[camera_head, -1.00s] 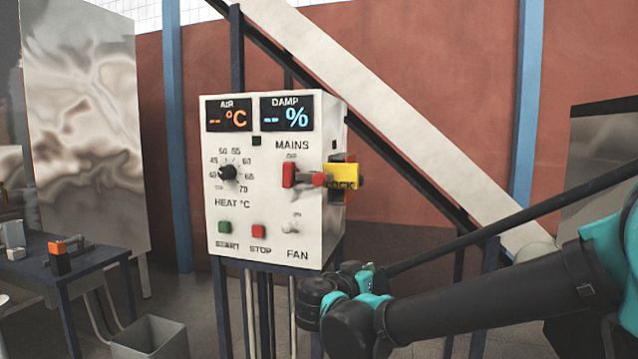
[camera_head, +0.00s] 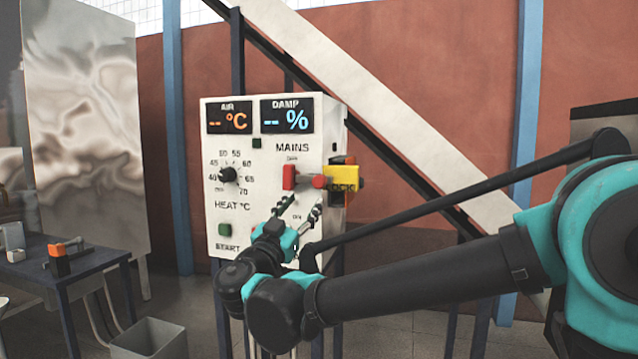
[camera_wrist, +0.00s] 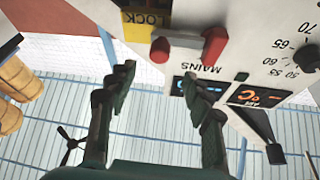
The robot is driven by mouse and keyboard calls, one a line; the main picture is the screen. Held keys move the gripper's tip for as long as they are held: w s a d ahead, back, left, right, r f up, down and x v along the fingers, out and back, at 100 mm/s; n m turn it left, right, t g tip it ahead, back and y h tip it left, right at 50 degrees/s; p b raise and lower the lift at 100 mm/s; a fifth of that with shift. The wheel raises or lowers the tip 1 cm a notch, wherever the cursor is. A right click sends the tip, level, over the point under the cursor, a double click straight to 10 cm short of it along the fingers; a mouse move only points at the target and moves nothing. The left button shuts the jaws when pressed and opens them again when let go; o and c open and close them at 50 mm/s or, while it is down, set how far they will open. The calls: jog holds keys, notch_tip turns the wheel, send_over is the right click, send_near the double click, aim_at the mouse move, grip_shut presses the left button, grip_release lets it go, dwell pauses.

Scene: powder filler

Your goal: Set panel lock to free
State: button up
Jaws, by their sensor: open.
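The yellow panel lock (camera_head: 343,178), marked LOCK, sits at the right edge of the white control panel (camera_head: 225,140). A red round knob (camera_head: 320,182) sticks out at its left side, beside the red MAINS lever (camera_head: 289,177). My gripper (camera_head: 300,208) is open and empty, just below the lever and knob, pointing up. In the wrist view, which is upside down, the lock (camera_wrist: 143,20), the knob (camera_wrist: 160,50) and the lever (camera_wrist: 215,45) lie beyond my open fingertips (camera_wrist: 158,77). No contact shows. My arm hides the FAN switch and STOP button.
The panel also bears a HEAT dial (camera_head: 228,174), a green START button (camera_head: 225,229) and two displays. A slanted white beam (camera_head: 400,115) runs behind the panel to the right. A blue table (camera_head: 90,262) and a grey bin (camera_head: 150,338) stand at the left.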

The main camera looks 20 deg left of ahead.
aim_at(317, 184)
jog(key=x, duration=1.1)
jog(key=shift+s, duration=0.1)
grip_shut()
